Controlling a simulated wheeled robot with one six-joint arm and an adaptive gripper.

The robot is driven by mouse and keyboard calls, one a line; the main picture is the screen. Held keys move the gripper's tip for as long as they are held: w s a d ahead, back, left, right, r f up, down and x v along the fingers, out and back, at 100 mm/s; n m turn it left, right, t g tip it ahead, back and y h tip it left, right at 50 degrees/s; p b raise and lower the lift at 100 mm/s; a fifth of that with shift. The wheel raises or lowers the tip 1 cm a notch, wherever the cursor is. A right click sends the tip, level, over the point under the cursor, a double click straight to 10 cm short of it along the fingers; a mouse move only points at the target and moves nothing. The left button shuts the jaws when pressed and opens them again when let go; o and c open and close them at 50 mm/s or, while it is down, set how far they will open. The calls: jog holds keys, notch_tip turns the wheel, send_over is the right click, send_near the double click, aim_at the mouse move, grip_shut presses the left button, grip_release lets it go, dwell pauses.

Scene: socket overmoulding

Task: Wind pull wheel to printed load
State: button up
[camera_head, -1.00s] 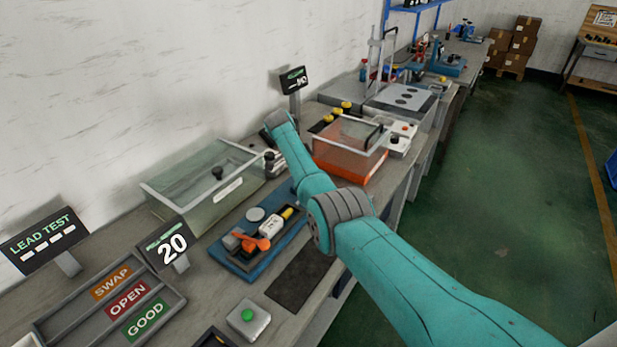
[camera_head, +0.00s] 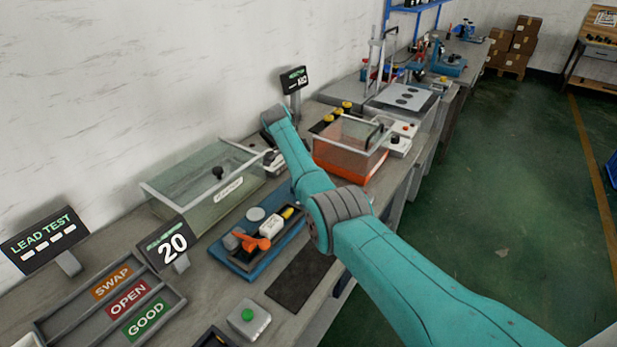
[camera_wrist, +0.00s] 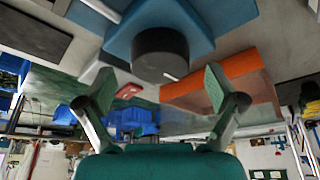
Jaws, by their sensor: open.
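In the wrist view my gripper (camera_wrist: 160,88) is open, its two fingers spread wide. A dark round cylinder, possibly the pull wheel (camera_wrist: 161,53), lies beyond the fingertips, between them in the picture, against a blue body (camera_wrist: 200,28). No finger visibly touches it. In the head view my arm reaches toward the back of the bench, and my fingers cannot be made out clearly. A small display marked 20 (camera_head: 172,246) stands at the left front. A second small display (camera_head: 294,79) at the back shows a reading too small to read.
A blue fixture (camera_head: 233,262) with an orange winged handle (camera_head: 254,243) sits at the bench front. A clear-lidded box (camera_head: 190,200) and an orange bin (camera_head: 350,165) flank my arm. A dark mat (camera_head: 300,280) lies empty. A green button box (camera_head: 248,318) is nearby.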

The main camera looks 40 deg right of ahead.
jog(key=v, duration=1)
jog(key=shift+a, duration=0.15)
